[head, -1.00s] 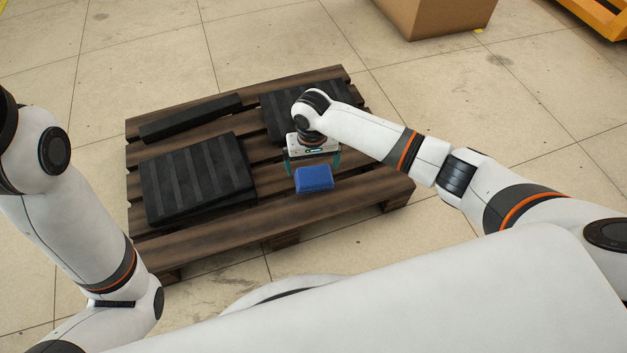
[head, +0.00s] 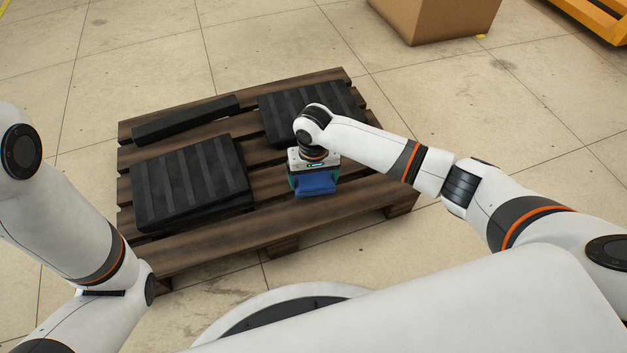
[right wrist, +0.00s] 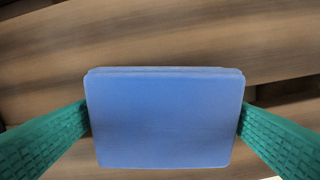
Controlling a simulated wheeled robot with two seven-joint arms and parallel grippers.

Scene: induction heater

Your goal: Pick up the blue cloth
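The blue cloth (head: 316,186) is a folded, block-like pad at the front right part of the wooden pallet. My right gripper (head: 316,182) is over it, pointing down. In the right wrist view the cloth (right wrist: 165,118) fills the space between the two green fingers (right wrist: 165,112). Both fingertips meet its side edges with no visible gap, so the gripper looks shut on it. I cannot tell whether the cloth is clear of the slats. My left arm is at the left of the head view, but its gripper is out of view.
The wooden pallet (head: 270,231) carries two black ribbed slabs, one at the left (head: 192,182) and one at the back right (head: 290,112), and a black bar (head: 185,119). A cardboard box (head: 435,15) and an orange frame (head: 597,22) stand behind on open tiled floor.

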